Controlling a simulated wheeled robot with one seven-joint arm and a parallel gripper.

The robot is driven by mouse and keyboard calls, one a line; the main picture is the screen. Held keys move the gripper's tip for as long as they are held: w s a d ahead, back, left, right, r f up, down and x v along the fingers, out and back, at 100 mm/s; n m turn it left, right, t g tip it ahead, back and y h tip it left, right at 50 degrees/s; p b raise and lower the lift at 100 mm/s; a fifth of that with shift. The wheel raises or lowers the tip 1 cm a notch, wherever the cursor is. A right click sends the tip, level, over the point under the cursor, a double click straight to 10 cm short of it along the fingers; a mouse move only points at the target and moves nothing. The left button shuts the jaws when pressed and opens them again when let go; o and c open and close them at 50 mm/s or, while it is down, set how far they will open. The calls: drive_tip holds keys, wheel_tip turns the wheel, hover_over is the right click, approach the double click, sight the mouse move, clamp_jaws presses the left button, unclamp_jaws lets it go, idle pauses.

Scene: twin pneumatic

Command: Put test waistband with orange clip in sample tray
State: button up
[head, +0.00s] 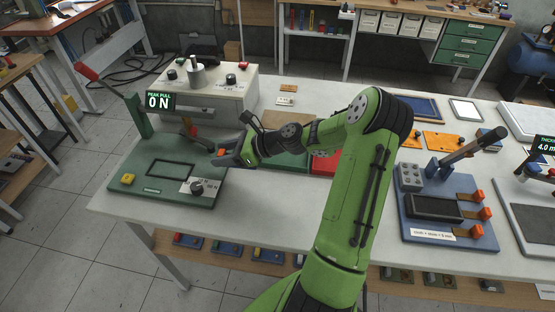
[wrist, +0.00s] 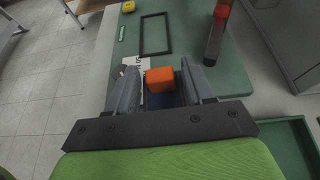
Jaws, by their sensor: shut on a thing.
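My gripper (head: 232,156) is over the right part of the green test base. In the wrist view its two grey fingers (wrist: 163,82) are shut on the orange clip (wrist: 160,80). The clip shows as a small orange patch in the head view (head: 222,152). A dark blue strip, likely the waistband, shows below the clip between the fingers; most of it is hidden. A green tray (wrist: 291,138) lies at the lower right of the wrist view. A red tray (head: 325,163) is partly behind my arm. I cannot tell which is the sample tray.
The green test base (head: 142,181) carries a black rectangular frame (head: 171,170), a yellow block (head: 128,179) and a knob (head: 197,188). A display reading 0 N (head: 158,101) and a grey machine (head: 222,88) stand behind. A blue clamp fixture (head: 436,222) stands right of my arm.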

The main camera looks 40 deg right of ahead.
drive_tip(key=d+r+m+t+h+b, duration=0.25)
drive_tip(key=d+m+h+b, duration=0.45)
drive_tip(key=d, duration=1)
drive_tip(key=f+n+y+b, duration=0.1)
drive_tip(key=f+b, duration=0.2)
drive_tip(key=f, duration=0.2)
drive_tip(key=f+n+y+b, duration=0.1)
drive_tip(key=f+b, duration=0.2)
drive_tip(key=f, duration=0.2)
drive_tip(key=shift+w+d+f, duration=0.1)
drive_tip(key=shift+w+d, duration=0.05)
drive_tip(key=shift+w, duration=0.05)
drive_tip(key=o, duration=0.9)
drive_tip(key=shift+c, duration=0.2)
